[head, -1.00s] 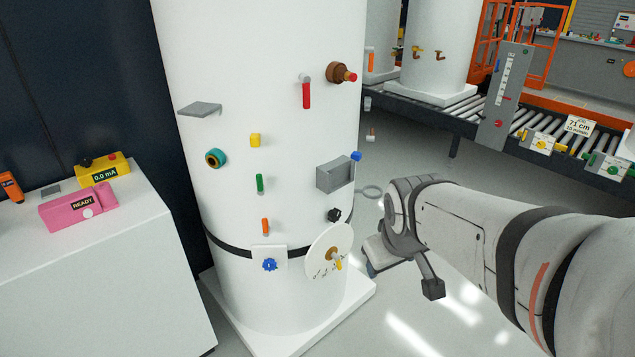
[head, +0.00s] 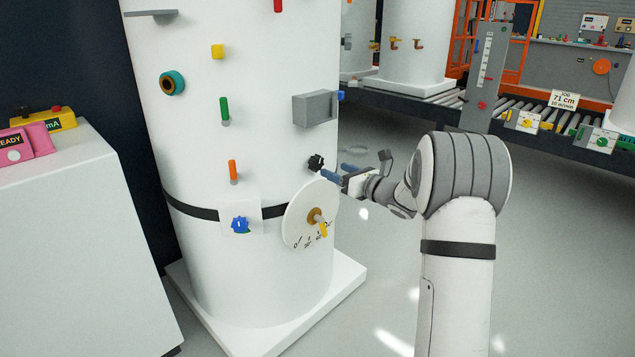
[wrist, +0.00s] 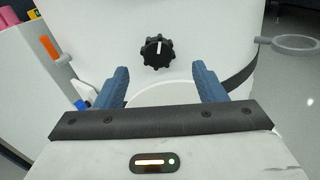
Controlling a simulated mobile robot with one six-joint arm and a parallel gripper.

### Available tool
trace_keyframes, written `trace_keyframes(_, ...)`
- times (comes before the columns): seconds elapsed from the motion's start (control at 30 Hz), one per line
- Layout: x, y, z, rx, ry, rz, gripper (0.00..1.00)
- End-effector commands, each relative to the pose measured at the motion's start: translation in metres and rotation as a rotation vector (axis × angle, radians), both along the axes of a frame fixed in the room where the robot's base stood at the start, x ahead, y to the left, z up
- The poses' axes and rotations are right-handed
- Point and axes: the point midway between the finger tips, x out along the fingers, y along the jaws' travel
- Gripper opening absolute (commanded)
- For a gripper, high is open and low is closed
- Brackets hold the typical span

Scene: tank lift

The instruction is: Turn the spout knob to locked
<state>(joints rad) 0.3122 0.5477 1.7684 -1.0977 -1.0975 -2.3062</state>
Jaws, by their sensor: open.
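A black lobed knob (head: 316,163) sits on the white tank (head: 235,130), just above a round white dial plate (head: 292,226). In the wrist view the black knob (wrist: 157,52) shows a white pointer line and lies ahead of the fingers, between them in the picture. My gripper (head: 332,178) is open and empty, close to the right of this knob in the head view. In the wrist view my gripper (wrist: 160,70) has both blue fingers spread, apart from the knob. No readable label marks a spout or a locked position.
The dial plate carries a yellow handle (head: 322,228). A blue knob (head: 240,225) and an orange-handled fitting (head: 233,172) are to the left. A grey box (head: 315,108) juts out above the black knob. A grey ring (wrist: 290,43) stands out at right.

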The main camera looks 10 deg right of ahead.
Motion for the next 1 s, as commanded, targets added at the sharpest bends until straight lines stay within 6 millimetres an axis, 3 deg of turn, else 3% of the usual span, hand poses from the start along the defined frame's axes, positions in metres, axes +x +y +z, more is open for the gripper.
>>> trace_keyframes(0.17,0.010,0.010,-0.006,-0.027,-0.035,0.030,0.64)
trace_keyframes(0.6,0.059,0.046,-0.005,-0.023,-0.031,0.026,0.64)
trace_keyframes(0.93,0.062,0.050,-0.004,-0.023,-0.029,0.026,0.64)
trace_keyframes(1.0,0.062,0.050,-0.004,-0.023,-0.029,0.026,0.59)
